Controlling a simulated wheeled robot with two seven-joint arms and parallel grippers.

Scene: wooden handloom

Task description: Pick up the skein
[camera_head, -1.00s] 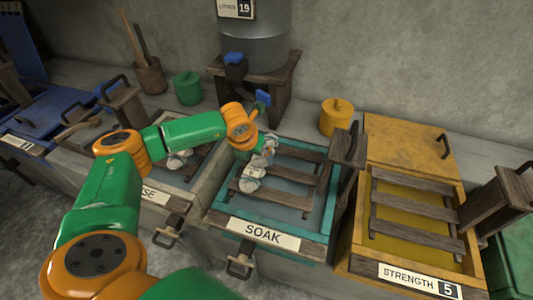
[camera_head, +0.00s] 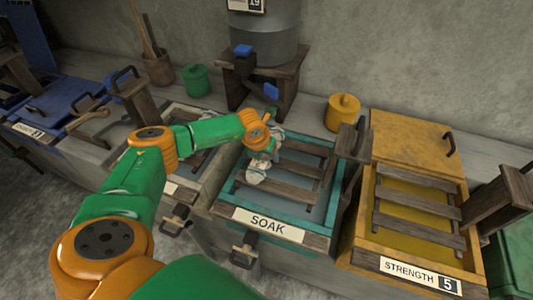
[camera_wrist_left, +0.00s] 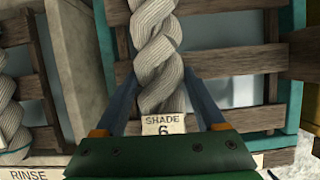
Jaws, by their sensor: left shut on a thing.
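The off-white twisted skein (camera_wrist_left: 157,45) with a "SHADE 6" tag (camera_wrist_left: 163,125) lies between the fingers of my left gripper (camera_wrist_left: 160,85) in the left wrist view. The gripper is shut on it. In the head view the skein (camera_head: 258,173) is at the left part of the teal SOAK bath (camera_head: 334,197), over the wooden slats, with my left gripper (camera_head: 262,153) above it hiding part of it. I cannot tell whether the skein still touches the slats. My right gripper is not in view.
A second pale skein (camera_wrist_left: 12,125) is in the RINSE bath to the left. The yellow STRENGTH bath (camera_head: 362,240) is to the right. A grey tank (camera_head: 263,42) on a wooden stand, a green pot (camera_head: 195,80) and a yellow pot (camera_head: 342,113) stand behind.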

